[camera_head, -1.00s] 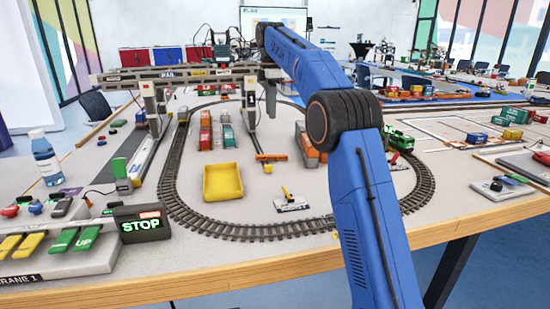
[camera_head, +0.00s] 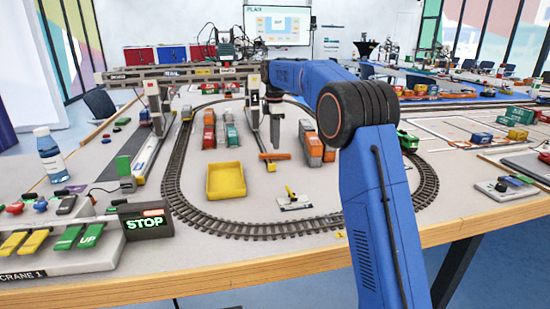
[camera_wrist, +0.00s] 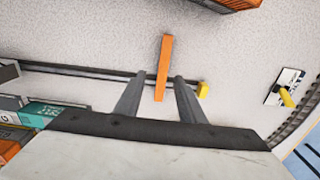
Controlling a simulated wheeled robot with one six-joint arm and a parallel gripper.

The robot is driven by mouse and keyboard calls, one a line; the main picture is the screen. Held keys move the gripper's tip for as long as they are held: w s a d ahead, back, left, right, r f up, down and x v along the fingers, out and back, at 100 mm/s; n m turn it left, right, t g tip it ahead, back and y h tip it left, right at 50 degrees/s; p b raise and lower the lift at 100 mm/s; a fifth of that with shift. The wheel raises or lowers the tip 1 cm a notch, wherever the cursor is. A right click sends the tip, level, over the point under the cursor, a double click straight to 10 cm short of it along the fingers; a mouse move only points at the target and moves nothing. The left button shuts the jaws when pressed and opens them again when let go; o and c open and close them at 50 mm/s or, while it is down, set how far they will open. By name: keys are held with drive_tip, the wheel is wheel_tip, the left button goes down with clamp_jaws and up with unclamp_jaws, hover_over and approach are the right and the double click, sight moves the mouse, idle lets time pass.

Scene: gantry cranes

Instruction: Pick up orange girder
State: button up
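The orange girder (camera_head: 280,156) is a short flat bar lying on the table inside the rail loop, under the crane. In the wrist view the girder (camera_wrist: 165,55) runs lengthwise between my two grey fingers and extends beyond their tips. My gripper (camera_wrist: 159,80) is open, with a gap on each side of the girder. In the head view my gripper (camera_head: 277,146) points down just above the girder; its far finger is hidden. I cannot tell exactly how high the fingertips are above the table.
The gantry crane (camera_head: 180,73) spans close by, with a leg (camera_head: 254,112) left of my gripper. Containers (camera_head: 309,141) stand to the right and more (camera_head: 208,128) to the left. A yellow tray (camera_head: 225,192) and a small trowel plate (camera_head: 294,206) lie nearer.

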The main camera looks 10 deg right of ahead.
sight(275, 156)
drive_tip(key=f, duration=0.4)
drive_tip(key=shift+s+f, duration=0.3)
drive_tip(key=shift+f, duration=0.1)
clamp_jaws()
drive_tip(key=shift+r, duration=0.15)
